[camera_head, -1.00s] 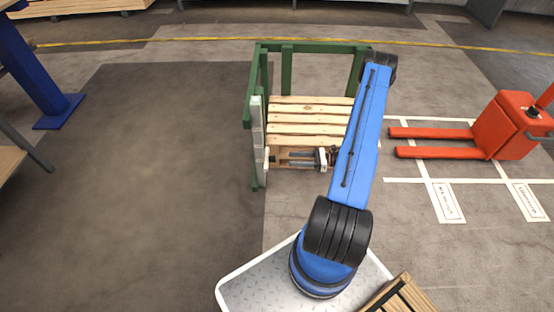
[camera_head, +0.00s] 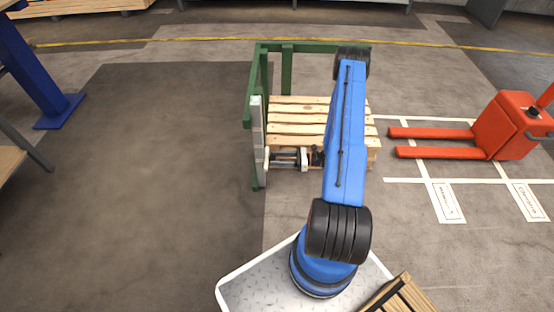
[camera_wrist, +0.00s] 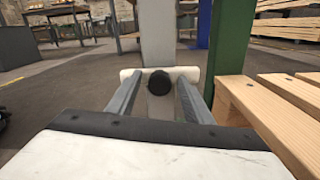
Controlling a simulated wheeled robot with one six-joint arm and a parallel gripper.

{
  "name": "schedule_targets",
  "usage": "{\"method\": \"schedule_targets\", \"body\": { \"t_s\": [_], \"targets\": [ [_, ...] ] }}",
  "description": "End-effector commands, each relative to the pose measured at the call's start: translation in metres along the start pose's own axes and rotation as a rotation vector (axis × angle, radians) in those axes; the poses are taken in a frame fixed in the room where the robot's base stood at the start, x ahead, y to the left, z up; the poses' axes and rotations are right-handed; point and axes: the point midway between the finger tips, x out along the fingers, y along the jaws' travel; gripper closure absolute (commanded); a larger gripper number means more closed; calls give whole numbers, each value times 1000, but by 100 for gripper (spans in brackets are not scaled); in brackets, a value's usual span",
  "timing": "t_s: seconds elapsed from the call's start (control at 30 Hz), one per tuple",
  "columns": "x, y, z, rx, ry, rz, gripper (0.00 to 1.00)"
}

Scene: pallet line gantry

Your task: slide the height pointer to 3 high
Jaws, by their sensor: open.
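The height pointer is a pale crosspiece with a round black knob (camera_wrist: 160,83), set across a light grey post (camera_wrist: 157,35). In the head view the post (camera_head: 257,125) stands at the left front of the green frame, with the pointer (camera_head: 266,158) low on it. My gripper (camera_wrist: 160,97) is open, its two grey fingers on either side of the knob, with gaps showing. I cannot tell whether the fingertips touch the crosspiece. The gripper (camera_head: 273,158) reaches the post from the right in the head view. No scale marks are readable.
The green frame (camera_head: 285,70) stands around a wooden pallet stack (camera_head: 300,115) just right of the post. Pallet boards (camera_wrist: 285,105) lie close to the right of my gripper. An orange pallet truck (camera_head: 500,125) is at the right. The floor left of the post is clear.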

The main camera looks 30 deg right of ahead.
Motion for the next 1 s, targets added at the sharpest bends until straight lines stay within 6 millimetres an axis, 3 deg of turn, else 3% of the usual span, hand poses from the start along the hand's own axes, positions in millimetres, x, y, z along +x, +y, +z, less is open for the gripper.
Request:
{"method": "schedule_targets", "body": {
  "t_s": [0.03,0.2,0.47,1.0],
  "targets": [
    [0,0,0,0,0,0,61],
    [0,0,0,0,0,0,100],
    [0,2,11,-2,0,0,100],
    [-1,17,92,-3,0,-1,100]
  ]
}}
